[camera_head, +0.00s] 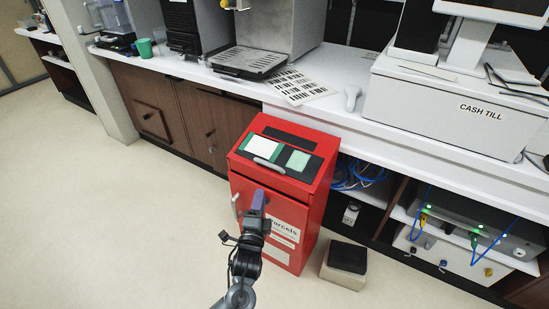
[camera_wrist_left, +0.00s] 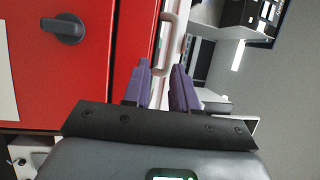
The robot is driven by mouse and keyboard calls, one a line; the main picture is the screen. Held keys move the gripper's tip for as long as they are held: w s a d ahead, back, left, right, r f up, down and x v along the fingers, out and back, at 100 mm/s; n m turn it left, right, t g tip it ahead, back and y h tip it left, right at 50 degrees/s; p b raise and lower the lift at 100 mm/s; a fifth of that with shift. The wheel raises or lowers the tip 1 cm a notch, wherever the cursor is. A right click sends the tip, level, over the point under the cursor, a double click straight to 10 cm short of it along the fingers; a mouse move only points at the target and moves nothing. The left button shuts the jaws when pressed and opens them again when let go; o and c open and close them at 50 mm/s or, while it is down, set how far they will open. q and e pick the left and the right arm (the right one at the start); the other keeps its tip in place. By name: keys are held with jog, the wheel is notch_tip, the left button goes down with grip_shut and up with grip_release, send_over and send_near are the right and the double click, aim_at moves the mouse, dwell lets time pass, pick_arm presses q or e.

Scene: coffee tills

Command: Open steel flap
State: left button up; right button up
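A red parcels box (camera_head: 307,221) stands on the floor against the counter. Its sloped top bears a dark panel with a white and a green square, and a pale bar handle (camera_head: 269,163) at its lower edge. The handle (camera_wrist_left: 168,42) also shows in the left wrist view, beyond my fingers. I cannot tell which part is the steel flap. My left gripper (camera_head: 259,198), with purple fingers, is in front of the box, below the handle. In the left wrist view the gripper (camera_wrist_left: 160,80) is open and empty, its fingers apart. A dark knob (camera_wrist_left: 66,28) sits on the red front.
The white counter holds a coffee machine (camera_head: 262,25), a barcode sheet (camera_head: 299,87) and a cash till (camera_head: 440,108). A small block with a black top (camera_head: 347,257) stands on the floor right of the box. Blue cables hang under the counter. Floor at left is clear.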

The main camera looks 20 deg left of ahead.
aim_at(264, 171)
pick_arm(q)
jog(key=b+x, duration=0.1)
jog(key=x, duration=0.2)
jog(key=r+b+x, duration=0.1)
jog(key=b+x, duration=0.1)
jog(key=x, duration=0.1)
jog(key=r+b+x, duration=0.1)
jog(key=b+x, duration=0.1)
jog(key=x, duration=0.1)
jog(key=shift+w+r, duration=0.1)
jog(key=shift+w, duration=0.05)
jog(key=shift+w+a+r, duration=0.15)
jog(key=shift+w+r, duration=0.1)
jog(key=shift+w, duration=0.4)
pick_arm(e)
notch_tip(264, 171, down, 6)
jog(key=s, duration=0.1)
jog(key=shift+s, duration=0.4)
pick_arm(q)
jog(key=shift+s, duration=0.1)
pick_arm(e)
jog(key=shift+s, duration=0.1)
pick_arm(q)
grip_shut()
pick_arm(e)
jog(key=shift+d, duration=0.15)
